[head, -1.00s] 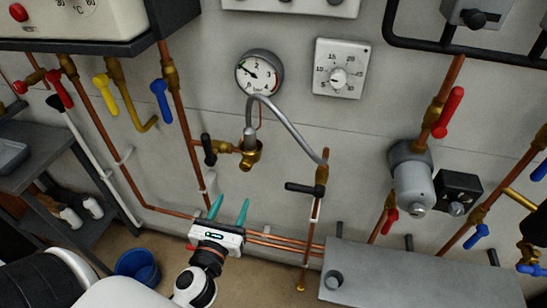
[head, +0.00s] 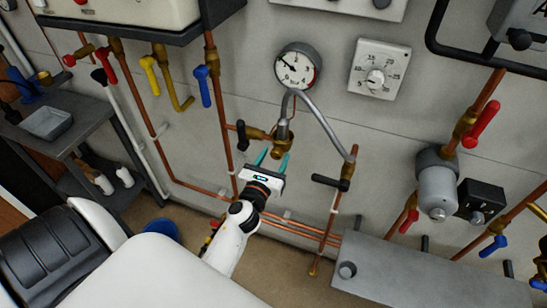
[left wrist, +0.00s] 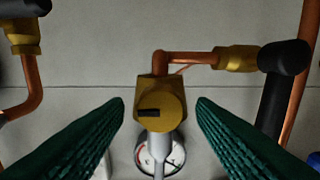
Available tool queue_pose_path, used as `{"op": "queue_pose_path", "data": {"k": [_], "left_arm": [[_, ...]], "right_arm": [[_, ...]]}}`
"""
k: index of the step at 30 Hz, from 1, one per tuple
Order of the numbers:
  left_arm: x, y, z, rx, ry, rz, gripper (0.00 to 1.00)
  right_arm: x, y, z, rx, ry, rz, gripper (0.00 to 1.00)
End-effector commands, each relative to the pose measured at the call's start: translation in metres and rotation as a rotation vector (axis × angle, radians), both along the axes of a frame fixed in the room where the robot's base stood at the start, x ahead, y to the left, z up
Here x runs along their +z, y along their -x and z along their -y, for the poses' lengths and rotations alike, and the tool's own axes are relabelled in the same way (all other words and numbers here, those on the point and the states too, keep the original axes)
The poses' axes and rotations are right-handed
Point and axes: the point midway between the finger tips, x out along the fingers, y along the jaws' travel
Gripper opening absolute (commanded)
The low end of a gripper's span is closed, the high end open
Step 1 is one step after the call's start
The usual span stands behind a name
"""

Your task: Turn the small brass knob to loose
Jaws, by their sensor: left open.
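The small brass knob (head: 279,151) sits on the brass fitting under the pressure gauge, where a grey hose arches down. In the left wrist view the knob (left wrist: 161,88) faces me near the middle and carries a short dark mark. My left gripper (head: 273,161), with teal fingers, is open just below the knob in the head view. In the left wrist view its two dark green fingers (left wrist: 160,112) stand either side of the knob, with gaps on both sides. I cannot tell how deep the knob lies between them. My right gripper is not in view.
A black lever (head: 241,134) is close left of the brass fitting, and another (head: 330,181) is to its right. The grey hose (head: 321,120) arches between fitting and right pipe. The round gauge (head: 297,66) and a square dial (head: 379,69) hang above.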

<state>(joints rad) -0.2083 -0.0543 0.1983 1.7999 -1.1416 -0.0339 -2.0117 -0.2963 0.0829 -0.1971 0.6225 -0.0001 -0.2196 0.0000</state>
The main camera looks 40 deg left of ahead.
Motion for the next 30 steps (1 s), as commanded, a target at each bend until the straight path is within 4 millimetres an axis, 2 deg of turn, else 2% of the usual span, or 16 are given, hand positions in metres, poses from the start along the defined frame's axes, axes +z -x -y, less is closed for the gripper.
{"op": "queue_pose_path", "data": {"k": [3,4,9,12,22,30], "left_arm": [[-0.0001,0.0002,-0.0001,0.000,0.000,0.000,0.51],[-0.0001,0.0002,-0.0001,0.000,0.000,0.000,0.48],[0.0000,0.0004,0.0001,0.000,0.000,0.000,0.20],[0.0000,0.0004,0.0001,0.000,0.000,0.000,0.07],[-0.0001,0.0005,-0.0001,0.000,0.052,0.014,0.07],[-0.0002,0.0007,-0.0008,-0.001,0.227,0.056,0.07]], "right_arm": [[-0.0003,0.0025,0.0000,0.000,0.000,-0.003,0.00],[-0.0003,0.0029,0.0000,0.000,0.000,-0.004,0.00],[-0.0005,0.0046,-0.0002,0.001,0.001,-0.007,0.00],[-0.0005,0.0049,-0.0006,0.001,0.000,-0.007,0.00],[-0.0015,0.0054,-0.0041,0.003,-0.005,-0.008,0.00],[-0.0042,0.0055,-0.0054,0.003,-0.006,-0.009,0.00]]}}
